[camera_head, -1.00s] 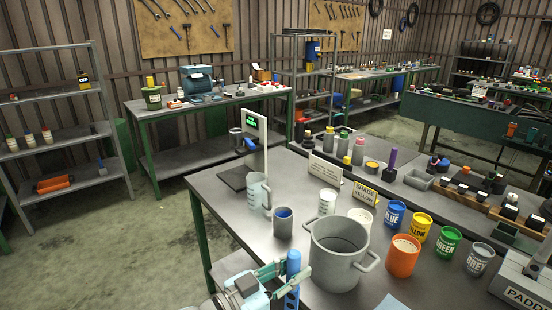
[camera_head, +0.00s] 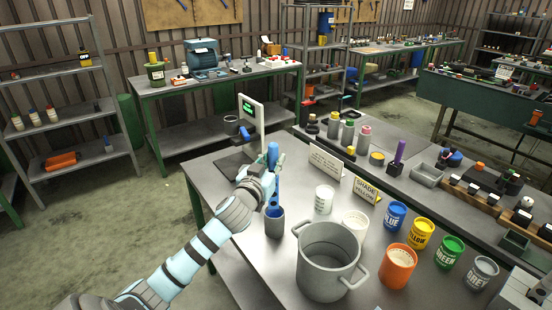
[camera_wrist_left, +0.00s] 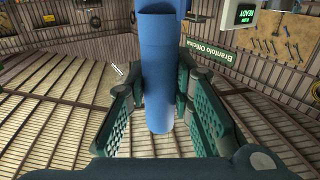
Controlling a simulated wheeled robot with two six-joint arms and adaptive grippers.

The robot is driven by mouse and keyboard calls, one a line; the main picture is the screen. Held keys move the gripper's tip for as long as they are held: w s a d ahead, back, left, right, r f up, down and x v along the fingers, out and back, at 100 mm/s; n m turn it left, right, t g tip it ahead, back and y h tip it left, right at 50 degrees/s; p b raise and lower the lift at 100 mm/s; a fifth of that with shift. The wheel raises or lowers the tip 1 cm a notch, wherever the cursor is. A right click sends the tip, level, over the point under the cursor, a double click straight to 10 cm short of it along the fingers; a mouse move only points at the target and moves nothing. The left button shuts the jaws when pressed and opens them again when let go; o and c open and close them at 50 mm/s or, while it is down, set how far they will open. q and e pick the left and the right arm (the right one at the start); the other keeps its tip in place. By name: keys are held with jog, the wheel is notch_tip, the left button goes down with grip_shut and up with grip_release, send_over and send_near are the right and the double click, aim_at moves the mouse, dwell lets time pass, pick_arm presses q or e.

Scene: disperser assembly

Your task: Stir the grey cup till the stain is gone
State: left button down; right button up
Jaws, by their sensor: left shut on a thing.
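The grey cup (camera_head: 274,226) stands on the bench in the head view, left of the big grey pot. Blue shows inside its mouth. My left gripper (camera_head: 268,168) is above the cup, shut on a blue stirrer (camera_head: 272,152) held about upright. The stirrer's lower part comes down to the cup's mouth; I cannot tell how deep its tip is. In the left wrist view the stirrer's handle (camera_wrist_left: 158,70) stands between the two green finger pads (camera_wrist_left: 160,105). The stain itself is not clear from here. My right gripper is not in view.
The big grey pot (camera_head: 328,272) stands close right of the cup. White tubs (camera_head: 324,199), an orange tub (camera_head: 397,268) and several paint cans (camera_head: 395,214) stand further right. A scale with a green display (camera_head: 250,112) is behind my gripper.

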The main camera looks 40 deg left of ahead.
pick_arm(q)
jog(key=f+b, duration=0.3)
jog(key=f, duration=0.2)
jog(key=f+b, duration=0.4)
jog(key=f, duration=0.1)
jog(key=shift+w+d, duration=0.1)
jog(key=shift+w, duration=0.1)
jog(key=shift+s, duration=0.2)
